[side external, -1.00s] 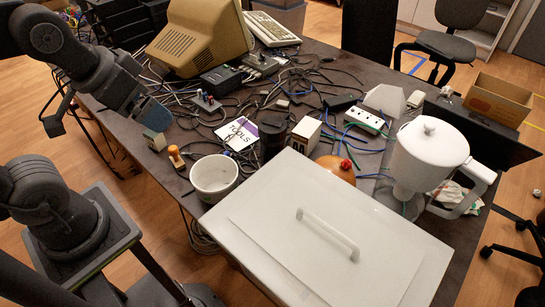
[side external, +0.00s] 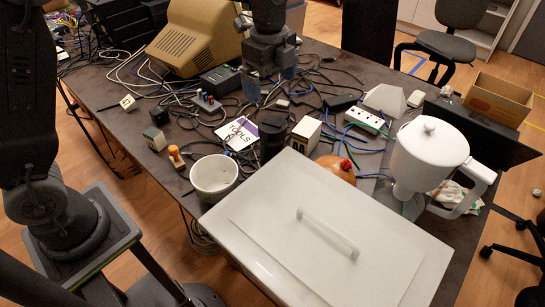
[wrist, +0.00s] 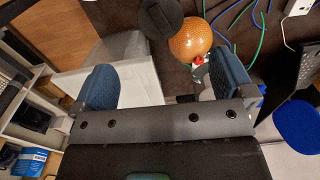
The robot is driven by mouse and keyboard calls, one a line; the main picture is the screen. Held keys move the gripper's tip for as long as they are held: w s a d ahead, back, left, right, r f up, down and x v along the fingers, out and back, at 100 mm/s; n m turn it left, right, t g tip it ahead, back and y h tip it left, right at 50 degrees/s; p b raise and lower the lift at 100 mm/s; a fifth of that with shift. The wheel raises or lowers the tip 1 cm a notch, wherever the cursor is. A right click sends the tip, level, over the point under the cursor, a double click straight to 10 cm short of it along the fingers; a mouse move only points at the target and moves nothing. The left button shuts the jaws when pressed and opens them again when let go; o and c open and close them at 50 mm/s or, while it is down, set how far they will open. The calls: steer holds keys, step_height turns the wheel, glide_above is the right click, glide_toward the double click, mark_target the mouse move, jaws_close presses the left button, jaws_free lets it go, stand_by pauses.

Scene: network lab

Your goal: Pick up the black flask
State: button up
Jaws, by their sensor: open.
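The black flask (side external: 272,138) stands upright on the dark table, behind the white box's corner and between the white bowl and a small white box. Its round black top shows at the upper middle of the wrist view (wrist: 160,16). My gripper (side external: 269,84) is open and empty, with its blue fingertips pointing down, above and behind the flask in the side view. In the wrist view my gripper (wrist: 164,78) has its fingers wide apart, with the flask beyond them. The lower part of the flask is partly hidden by the white box.
A large white lidded box (side external: 270,230) fills the front. A white bowl (side external: 214,176) is left of the flask, an orange ball-like object (side external: 336,167) right of it, and a white pitcher (side external: 427,155) farther right. Loose cables and a tools booklet (side external: 237,133) lie around.

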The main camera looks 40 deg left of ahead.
mark_target(273, 124)
steer(key=shift+m, duration=0.6)
steer(key=f, duration=0.6)
steer(key=w+f, duration=0.1)
steer(key=f, duration=0.3)
steer(key=shift+d, duration=0.3)
steer(key=shift+s+a+f, duration=0.1)
steer(key=shift+s+f, duration=0.05)
steer(key=shift+f, duration=1.15)
steer(key=shift+s+f, duration=0.15)
steer(key=shift+f, duration=1.1)
steer(key=shift+c, duration=0.4)
steer(key=c, duration=1.6)
steer(key=shift+c, duration=0.5)
steer(key=shift+r, duration=0.15)
